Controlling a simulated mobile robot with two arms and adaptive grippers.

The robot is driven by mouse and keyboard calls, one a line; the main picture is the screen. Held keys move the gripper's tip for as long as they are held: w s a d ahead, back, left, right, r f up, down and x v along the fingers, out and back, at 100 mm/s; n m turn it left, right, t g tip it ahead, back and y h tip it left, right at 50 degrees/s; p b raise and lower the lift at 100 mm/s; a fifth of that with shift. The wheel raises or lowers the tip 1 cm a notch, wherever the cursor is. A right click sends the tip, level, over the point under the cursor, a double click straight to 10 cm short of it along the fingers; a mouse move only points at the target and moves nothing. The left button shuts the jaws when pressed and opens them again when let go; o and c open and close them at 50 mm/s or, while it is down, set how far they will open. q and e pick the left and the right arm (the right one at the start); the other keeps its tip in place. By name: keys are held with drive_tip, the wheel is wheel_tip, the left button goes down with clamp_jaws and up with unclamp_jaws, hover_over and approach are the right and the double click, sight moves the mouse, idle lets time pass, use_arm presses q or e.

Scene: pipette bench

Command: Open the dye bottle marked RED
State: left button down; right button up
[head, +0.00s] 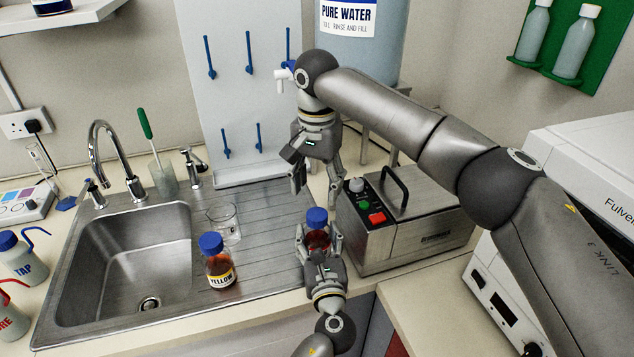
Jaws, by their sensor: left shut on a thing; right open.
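A small dye bottle with a blue cap (317,217) and a dark red body (318,238) stands upright at the right end of the steel drainer. My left gripper (319,246) is shut around its body from the front. Its label is hidden by the gripper, so I cannot read RED on it. The cap is on the bottle. My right gripper (316,186) points down, open and empty, above the cap and apart from it.
A YELLOW bottle (218,268) and a glass beaker (224,222) stand on the drainer (265,220) to the left, beside the sink (140,255). A steel bath with a handle (415,225) stands close on the right. A pegboard (230,80) rises behind.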

sight(317, 213)
drive_tip(key=m, duration=1.4)
drive_tip(key=shift+f, duration=4)
